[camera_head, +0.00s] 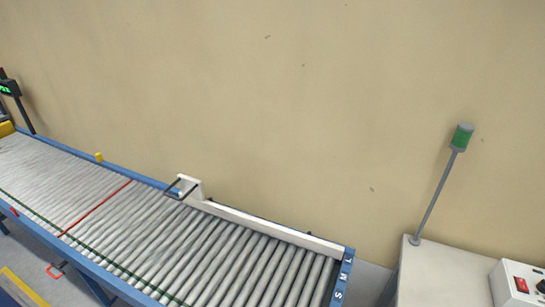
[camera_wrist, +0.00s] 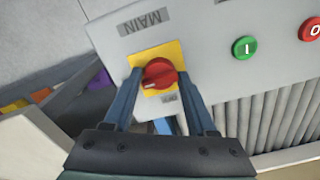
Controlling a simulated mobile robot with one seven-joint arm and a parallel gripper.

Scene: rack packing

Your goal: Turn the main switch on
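The main switch is a red rotary knob (camera_wrist: 158,74) on a yellow square plate (camera_wrist: 173,51), set in a light grey panel in the wrist view. A label reading MAIN (camera_wrist: 146,21) appears upside down above it. A smaller label below the plate is unreadable. The knob's grip looks turned slightly off level. My gripper (camera_wrist: 161,84) is open, with one blue finger on each side of the knob. Small gaps seem to show between fingers and knob; contact cannot be told. The gripper is not in the head view.
Green (camera_wrist: 244,47) and red (camera_wrist: 311,29) push buttons sit right of the switch. In the head view, a roller conveyor (camera_head: 215,245) runs along the wall. A signal lamp (camera_head: 461,137) and a control box (camera_head: 519,284) stand on a light cabinet (camera_head: 440,275) at right.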

